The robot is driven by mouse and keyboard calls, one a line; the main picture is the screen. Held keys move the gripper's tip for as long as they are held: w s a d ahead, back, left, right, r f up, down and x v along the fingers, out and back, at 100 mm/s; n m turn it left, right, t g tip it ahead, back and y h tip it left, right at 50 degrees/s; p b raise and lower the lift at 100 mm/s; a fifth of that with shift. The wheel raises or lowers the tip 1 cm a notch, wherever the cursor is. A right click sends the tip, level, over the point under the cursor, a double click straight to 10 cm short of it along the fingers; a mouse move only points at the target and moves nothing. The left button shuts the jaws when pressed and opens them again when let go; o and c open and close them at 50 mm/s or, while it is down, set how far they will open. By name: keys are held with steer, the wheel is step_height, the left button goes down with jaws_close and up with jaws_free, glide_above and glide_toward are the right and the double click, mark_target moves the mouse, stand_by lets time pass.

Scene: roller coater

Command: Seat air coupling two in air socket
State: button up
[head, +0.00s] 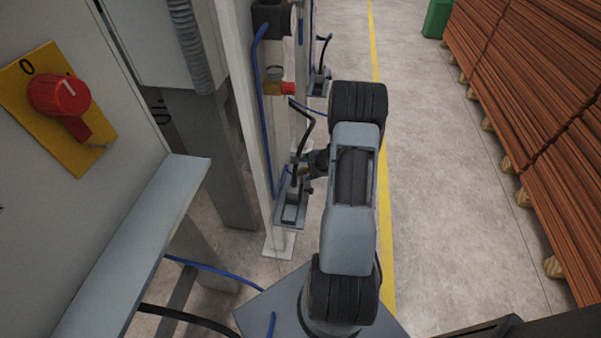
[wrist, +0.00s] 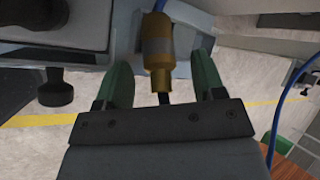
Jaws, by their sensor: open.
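A brass air coupling (wrist: 158,50) with a grey band and a blue hose at its far end shows in the wrist view. It lies between the two green fingers of my gripper (wrist: 163,72), with a gap on each side. In the head view my gripper (head: 308,170) is beside a post, above a small grey holder (head: 291,208); a small brass spot shows there, partly hidden. I cannot tell from any marking whether this is coupling two. A brass and red fitting (head: 279,88) sits higher on the post; whether it is the air socket is unclear.
A second small holder (head: 319,84) with a dark hose is farther back. A blue hose (head: 258,110) runs down the pale post. A grey panel with a red rotary switch (head: 60,95) stands at left. Stacked brown boards (head: 540,120) line the right; the floor between is clear.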

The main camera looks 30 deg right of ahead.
steer(key=shift+w+a+f, duration=0.1)
steer(key=shift+w+f, duration=0.15)
steer(key=shift+f, duration=0.15)
steer(key=shift+c, duration=0.4)
steer(key=c, duration=1)
steer(key=shift+c, duration=0.2)
steer(key=shift+r, duration=0.2)
